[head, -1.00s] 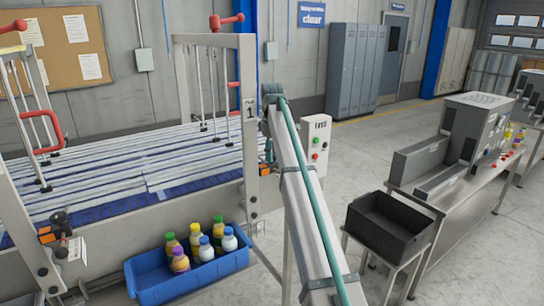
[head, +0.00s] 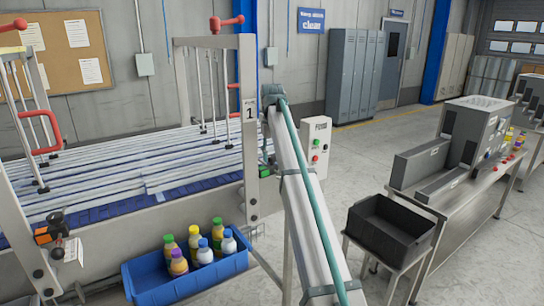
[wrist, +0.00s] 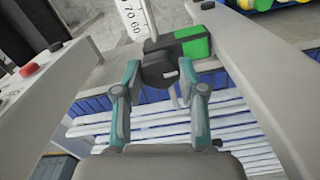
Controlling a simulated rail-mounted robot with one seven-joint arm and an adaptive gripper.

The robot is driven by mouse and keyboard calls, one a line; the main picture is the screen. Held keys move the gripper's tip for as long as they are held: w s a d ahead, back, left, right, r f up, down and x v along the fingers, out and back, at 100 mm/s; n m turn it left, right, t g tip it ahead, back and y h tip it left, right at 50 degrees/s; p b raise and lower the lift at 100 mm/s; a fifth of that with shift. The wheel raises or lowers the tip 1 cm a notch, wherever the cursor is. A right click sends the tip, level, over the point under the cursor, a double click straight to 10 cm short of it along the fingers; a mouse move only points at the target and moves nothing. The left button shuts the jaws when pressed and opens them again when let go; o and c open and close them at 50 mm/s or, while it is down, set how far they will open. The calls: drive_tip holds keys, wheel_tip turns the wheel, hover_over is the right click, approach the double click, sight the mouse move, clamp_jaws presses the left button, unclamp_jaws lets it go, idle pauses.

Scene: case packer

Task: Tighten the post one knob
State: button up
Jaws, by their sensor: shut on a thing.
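The post one (head: 249,112), a grey upright marked with a 1, stands at the middle of the head view. Its clamp block (head: 265,172) shows green low on the post's right side. In the wrist view the dark knob (wrist: 160,70) sits against the green block (wrist: 192,42). My gripper (wrist: 160,80) has its teal fingers closed on the knob from both sides. The knob's front face shows between the fingertips; its far side is hidden. In the head view I cannot make out my gripper near the knob.
A control box (head: 317,140) is just right. A blue crate of bottles (head: 150,283) is below left. Another knob (head: 55,220) with an orange block is on the left upright. A white scale (wrist: 133,20) lies near the knob.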

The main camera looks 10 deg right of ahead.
drive_tip(key=shift+w+r+m, duration=0.1)
drive_tip(key=shift+m, duration=0.2)
drive_tip(key=o, duration=1.1)
drive_tip(key=shift+o, duration=0.2)
